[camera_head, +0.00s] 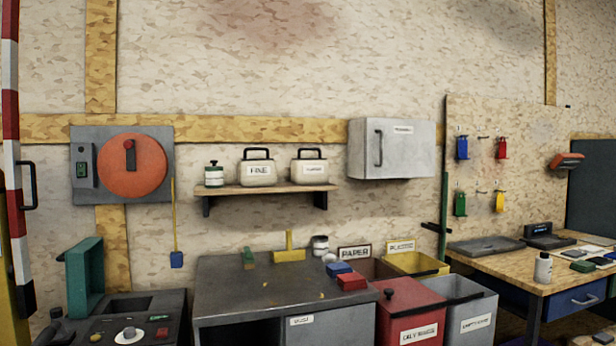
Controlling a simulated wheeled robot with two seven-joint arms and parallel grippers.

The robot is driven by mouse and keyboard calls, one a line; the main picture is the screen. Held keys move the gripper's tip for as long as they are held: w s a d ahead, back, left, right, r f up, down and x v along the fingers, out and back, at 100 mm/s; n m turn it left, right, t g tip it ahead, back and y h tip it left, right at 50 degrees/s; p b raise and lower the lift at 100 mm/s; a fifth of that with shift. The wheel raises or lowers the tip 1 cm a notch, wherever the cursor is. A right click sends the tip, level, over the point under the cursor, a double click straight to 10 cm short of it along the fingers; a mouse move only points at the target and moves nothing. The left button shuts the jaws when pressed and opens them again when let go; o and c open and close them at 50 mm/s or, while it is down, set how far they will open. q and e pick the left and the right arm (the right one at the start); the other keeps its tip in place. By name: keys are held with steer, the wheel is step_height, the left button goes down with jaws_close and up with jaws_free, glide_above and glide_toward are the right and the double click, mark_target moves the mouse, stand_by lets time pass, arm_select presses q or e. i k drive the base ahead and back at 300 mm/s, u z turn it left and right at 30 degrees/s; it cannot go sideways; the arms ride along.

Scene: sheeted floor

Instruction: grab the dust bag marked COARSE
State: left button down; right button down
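Two cream box-shaped bags with black top handles stand side by side on a wooden wall shelf (265,189). The left bag (257,172) has a white label that seems to read FINE. The right bag (309,170) also has a white label, but its print is too small to read for sure. Both bags stand upright with a small gap between them. No label that clearly says COARSE can be read. Neither of my grippers is in view.
A small green-and-white jar (214,174) stands left of the bags on the shelf. A grey wall cabinet (392,149) hangs to the right. Below is a dark bench (240,285) with brushes and blocks, beside a red bin (410,312). A wooden table (520,275) stands at right.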

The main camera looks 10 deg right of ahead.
mark_target(303, 171)
steer(key=z, duration=2.1)
steer(key=i, duration=2.55)
steer(key=u, duration=3.6)
